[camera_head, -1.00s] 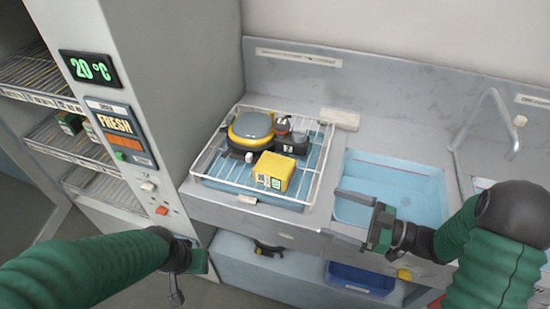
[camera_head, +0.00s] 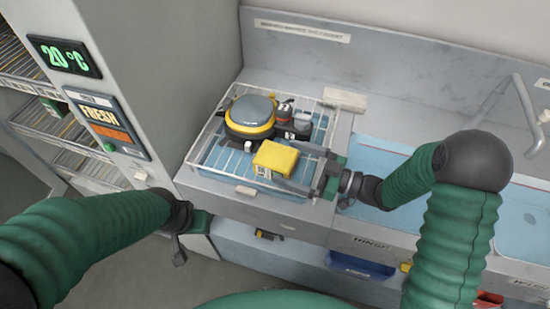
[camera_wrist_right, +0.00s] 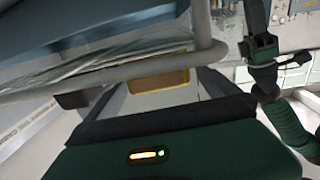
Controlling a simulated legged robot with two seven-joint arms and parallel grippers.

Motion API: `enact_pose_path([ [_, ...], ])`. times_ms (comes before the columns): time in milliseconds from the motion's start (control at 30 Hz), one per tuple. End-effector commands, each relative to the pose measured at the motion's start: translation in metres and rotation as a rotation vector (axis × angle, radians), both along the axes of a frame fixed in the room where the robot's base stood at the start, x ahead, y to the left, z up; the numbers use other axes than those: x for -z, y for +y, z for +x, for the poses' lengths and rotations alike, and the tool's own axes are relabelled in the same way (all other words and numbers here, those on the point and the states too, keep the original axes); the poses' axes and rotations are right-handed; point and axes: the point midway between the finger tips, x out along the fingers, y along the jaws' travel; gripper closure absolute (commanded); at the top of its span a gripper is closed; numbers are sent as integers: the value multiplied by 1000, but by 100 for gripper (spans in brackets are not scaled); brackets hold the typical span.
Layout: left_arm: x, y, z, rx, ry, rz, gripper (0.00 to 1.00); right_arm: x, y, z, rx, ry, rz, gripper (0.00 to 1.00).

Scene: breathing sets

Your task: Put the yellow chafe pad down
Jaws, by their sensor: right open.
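The yellow chafe pad (camera_head: 275,158) is a small yellow block at the front right of the wire rack basket (camera_head: 222,180). My right gripper (camera_head: 283,163) is open with its fingers reaching in from the right, one on the far side and one on the near side of the pad. In the right wrist view the yellow pad (camera_wrist_right: 158,80) shows between the fingers, partly hidden by a grey bar. Contact cannot be told. My left gripper (camera_head: 180,238) hangs low at the left, in front of the counter, and its jaws are unclear.
A round grey and yellow unit (camera_head: 250,115) and dark fittings (camera_head: 293,122) sit behind the pad in the basket. A pale block (camera_head: 345,99) lies behind the basket. A blue sink (camera_head: 380,150) is to the right and a tall cabinet (camera_head: 165,80) to the left. A blue bin (camera_head: 362,265) is below.

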Motion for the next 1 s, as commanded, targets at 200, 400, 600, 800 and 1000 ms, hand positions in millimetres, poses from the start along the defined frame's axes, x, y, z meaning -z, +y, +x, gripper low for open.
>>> enact_pose_path([
  [200, -8, 0, 0, 0, 0, 0, 64, 1, 33, 17, -3, 0, 1, 0],
  [400, -8, 0, 0, 0, 0, 0, 64, 2, 46, 24, 0, -1, 1, 0],
  [600, -8, 0, 0, 0, 0, 0, 64, 2, 45, 23, 1, -1, 1, 9],
  [800, -8, 0, 0, 0, 0, 0, 64, 2, 45, 23, 1, -1, 1, 35],
  [1000, -8, 0, 0, 0, 0, 0, 64, 2, 45, 24, 1, 0, 1, 62],
])
